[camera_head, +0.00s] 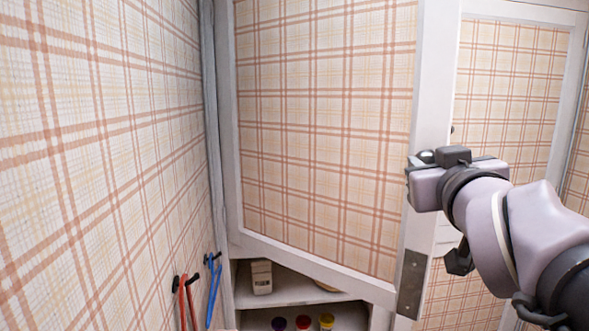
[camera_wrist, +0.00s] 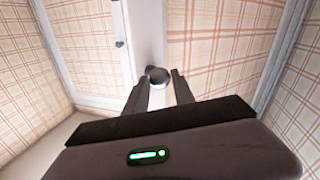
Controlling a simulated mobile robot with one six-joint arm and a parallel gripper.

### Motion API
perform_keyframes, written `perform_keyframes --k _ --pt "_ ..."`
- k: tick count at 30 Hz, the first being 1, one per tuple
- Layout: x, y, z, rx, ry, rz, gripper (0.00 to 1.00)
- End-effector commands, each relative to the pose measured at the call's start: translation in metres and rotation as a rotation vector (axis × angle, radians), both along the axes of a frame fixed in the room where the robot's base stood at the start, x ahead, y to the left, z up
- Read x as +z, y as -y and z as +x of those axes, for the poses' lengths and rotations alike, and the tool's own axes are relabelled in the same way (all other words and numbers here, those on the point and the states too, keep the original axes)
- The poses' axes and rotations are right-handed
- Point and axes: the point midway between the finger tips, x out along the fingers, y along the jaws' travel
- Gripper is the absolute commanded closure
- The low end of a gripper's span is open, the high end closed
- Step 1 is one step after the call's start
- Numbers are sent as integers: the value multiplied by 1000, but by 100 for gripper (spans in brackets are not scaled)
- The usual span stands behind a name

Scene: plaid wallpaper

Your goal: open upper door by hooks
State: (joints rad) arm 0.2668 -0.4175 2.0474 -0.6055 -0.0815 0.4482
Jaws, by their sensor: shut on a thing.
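The upper door (camera_head: 325,140) has a plaid panel in a white frame and fills the middle of the head view. Its lower edge slants down to the right, and shelves show below it. My gripper (camera_head: 418,165) is at the door's right-hand edge. In the wrist view, my gripper (camera_wrist: 158,92) has its two fingers on either side of a dark round knob (camera_wrist: 158,74), shut on it. The knob is mostly hidden by the gripper in the head view. Red (camera_head: 183,302) and blue (camera_head: 214,290) items hang from dark hooks on the left wall.
Below the door, a beige object (camera_head: 261,277) stands on a white shelf (camera_head: 290,290), with several small coloured round items (camera_head: 303,322) lower down. A metal plate (camera_head: 411,284) sits at the frame's lower right. Another plaid door (camera_head: 510,95) stands at the right. The plaid wall (camera_head: 100,150) bounds the left side.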

Motion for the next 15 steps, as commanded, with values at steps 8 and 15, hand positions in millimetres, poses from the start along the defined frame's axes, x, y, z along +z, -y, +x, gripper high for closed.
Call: perform_keyframes --k 8,15 --pt "1 -30 -27 16 13 -3 100" --pt "2 -34 -32 17 8 1 100"
